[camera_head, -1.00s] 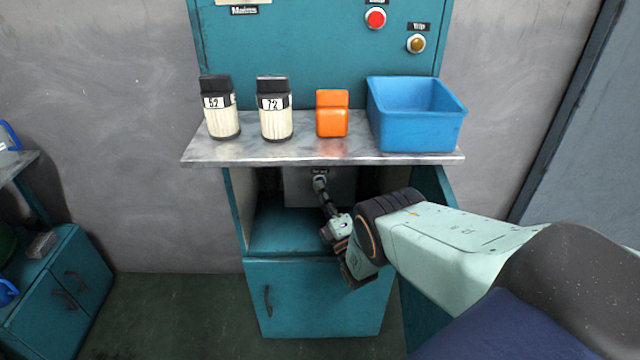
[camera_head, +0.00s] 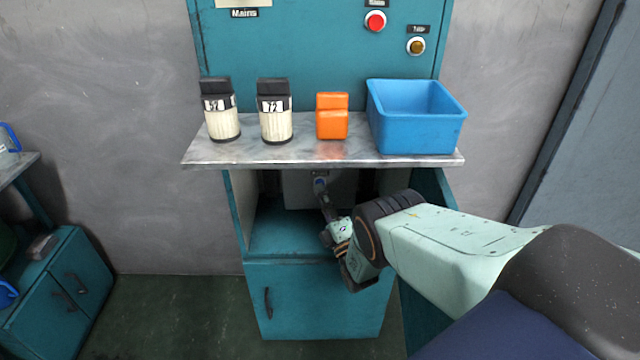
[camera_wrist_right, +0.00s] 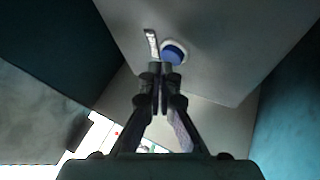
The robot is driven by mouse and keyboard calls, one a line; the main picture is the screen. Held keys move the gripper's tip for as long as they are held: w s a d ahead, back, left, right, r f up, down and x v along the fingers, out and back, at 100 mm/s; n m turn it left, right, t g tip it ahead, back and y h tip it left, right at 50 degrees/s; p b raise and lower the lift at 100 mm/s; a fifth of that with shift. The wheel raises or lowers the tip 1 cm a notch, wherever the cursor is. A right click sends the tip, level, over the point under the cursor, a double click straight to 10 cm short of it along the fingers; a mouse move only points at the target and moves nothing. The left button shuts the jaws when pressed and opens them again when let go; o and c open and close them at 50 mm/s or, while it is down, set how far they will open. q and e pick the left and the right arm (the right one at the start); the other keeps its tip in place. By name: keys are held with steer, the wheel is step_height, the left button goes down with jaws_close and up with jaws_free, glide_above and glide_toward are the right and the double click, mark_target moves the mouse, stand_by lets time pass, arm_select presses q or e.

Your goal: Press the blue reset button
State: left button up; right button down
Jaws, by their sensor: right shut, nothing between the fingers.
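The blue reset button (camera_head: 320,184) sits on a grey box inside the open compartment under the shelf. In the right wrist view, the blue button (camera_wrist_right: 173,53) has a pale ring around it and a small white label beside it. My right gripper (camera_head: 323,196) reaches into the compartment with its fingers shut and empty. In the right wrist view, its fingertips (camera_wrist_right: 161,69) are just below the button in the picture and overlap its lower edge. I cannot tell whether they touch it. My left gripper is not in view.
The metal shelf (camera_head: 330,160) overhangs the compartment and carries two labelled jars (camera_head: 221,115), an orange block (camera_head: 332,118) and a blue bin (camera_head: 417,132). A red button (camera_head: 375,21) is on the upper panel.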

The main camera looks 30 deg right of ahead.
steer(key=shift+s+a, duration=0.25)
steer(key=shift+s, duration=0.1)
steer(key=shift+s+a+p, duration=0.45)
steer(key=shift+s+p, duration=0.1)
steer(key=shift+s, duration=0.15)
steer(key=shift+s+a+p, duration=0.4)
steer(key=shift+s+p, duration=0.15)
steer(key=shift+s, duration=0.2)
steer(key=shift+s+a+p, duration=0.45)
steer(key=shift+s+p, duration=0.1)
steer(key=shift+s, duration=0.15)
